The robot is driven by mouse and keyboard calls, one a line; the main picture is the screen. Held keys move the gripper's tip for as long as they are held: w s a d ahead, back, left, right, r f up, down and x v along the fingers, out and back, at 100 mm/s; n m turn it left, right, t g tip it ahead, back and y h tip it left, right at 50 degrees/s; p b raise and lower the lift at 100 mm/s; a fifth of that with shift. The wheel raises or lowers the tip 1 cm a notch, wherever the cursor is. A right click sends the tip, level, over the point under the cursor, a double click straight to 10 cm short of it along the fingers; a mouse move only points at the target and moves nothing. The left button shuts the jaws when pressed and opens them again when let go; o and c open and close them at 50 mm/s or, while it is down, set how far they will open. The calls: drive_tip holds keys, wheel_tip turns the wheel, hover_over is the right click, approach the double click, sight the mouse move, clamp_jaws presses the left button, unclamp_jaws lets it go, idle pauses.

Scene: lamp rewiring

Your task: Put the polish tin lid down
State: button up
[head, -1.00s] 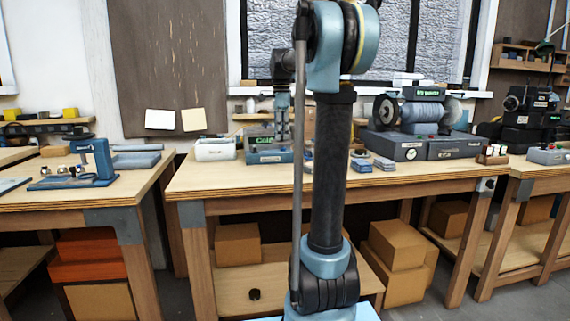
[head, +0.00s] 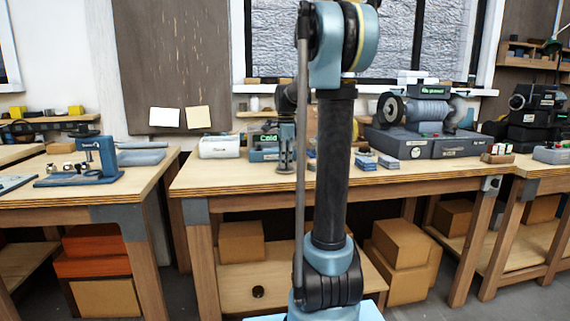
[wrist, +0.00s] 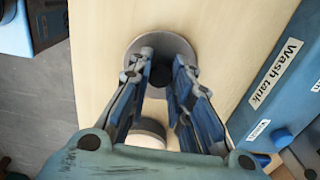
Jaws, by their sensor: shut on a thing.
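In the wrist view, the polish tin lid (wrist: 183,46) looks like a round grey disc with a dark middle. The fingers of my gripper (wrist: 162,72) are closed on its dark middle part, and they hide some of it. The disc is over or on the pale wooden bench top (wrist: 105,50); I cannot tell whether it touches the wood. In the head view, my gripper (head: 286,165) hangs down over the middle bench, partly beside my arm. The lid cannot be made out there.
In the wrist view, a blue wash tank (wrist: 262,110) stands close on the right, and a white round thing (wrist: 147,133) shows below the fingers. A blue device (wrist: 45,22) is at upper left. In the head view, a white container (head: 220,147) stands left of my gripper.

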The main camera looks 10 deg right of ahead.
drive_tip(key=shift+f, duration=0.25)
drive_tip(key=o, duration=0.9)
drive_tip(key=shift+r, duration=0.15)
wheel_tip(320, 180, up, 12)
drive_tip(key=s+f+n+t, duration=0.1)
drive_tip(key=s+f+n, duration=0.45)
drive_tip(key=s, duration=0.45)
drive_tip(key=s+f+n, duration=0.4)
drive_tip(key=s+f, duration=0.2)
drive_tip(key=s, duration=0.4)
drive_tip(key=s+f+n, duration=0.3)
drive_tip(key=s+f, duration=0.2)
drive_tip(key=f, duration=0.1)
drive_tip(key=s+f+n, duration=0.3)
drive_tip(key=s+f, duration=0.2)
drive_tip(key=f, duration=0.1)
drive_tip(key=s+f+n+t, duration=0.1)
drive_tip(key=s+f+n, duration=0.2)
drive_tip(key=f, duration=0.3)
drive_tip(key=shift+s, duration=0.9)
drive_tip(key=shift+c, duration=0.5)
